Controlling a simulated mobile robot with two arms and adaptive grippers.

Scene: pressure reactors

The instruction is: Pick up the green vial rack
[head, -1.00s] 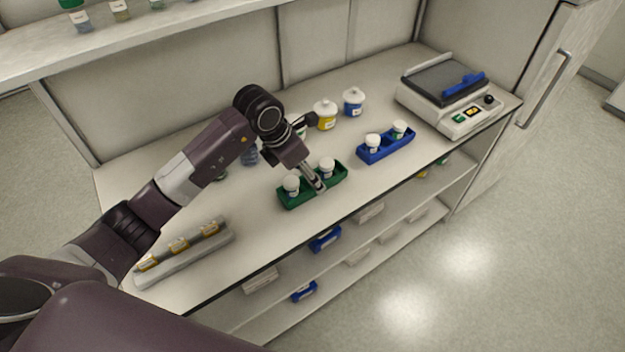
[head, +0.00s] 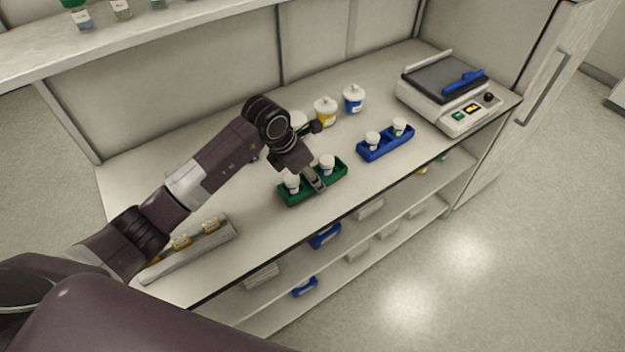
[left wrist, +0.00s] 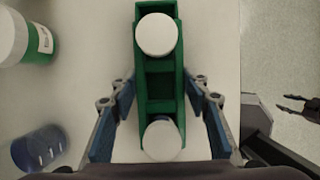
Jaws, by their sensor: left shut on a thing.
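The green vial rack (head: 297,198) stands on the bench near its front edge, with two white-capped vials (head: 291,183) (head: 327,164) in it, one toward each end. In the left wrist view the rack (left wrist: 160,92) runs lengthwise between the fingers, and its middle compartments are empty. My left gripper (head: 316,180) reaches down over the rack's middle and is shut on it, one finger at each long side. The rack seems to rest on the bench. What looks like my right gripper (left wrist: 291,104) shows at the right edge of the left wrist view, over the floor, empty with its fingers apart.
A blue rack (head: 374,154) with two vials stands to the right, and a scale-like device (head: 455,105) beyond it. White-lidded jars (head: 325,113) (head: 354,100) stand behind. A grey holder (head: 190,256) lies at the left front. The upper shelf (head: 150,48) overhangs the back left.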

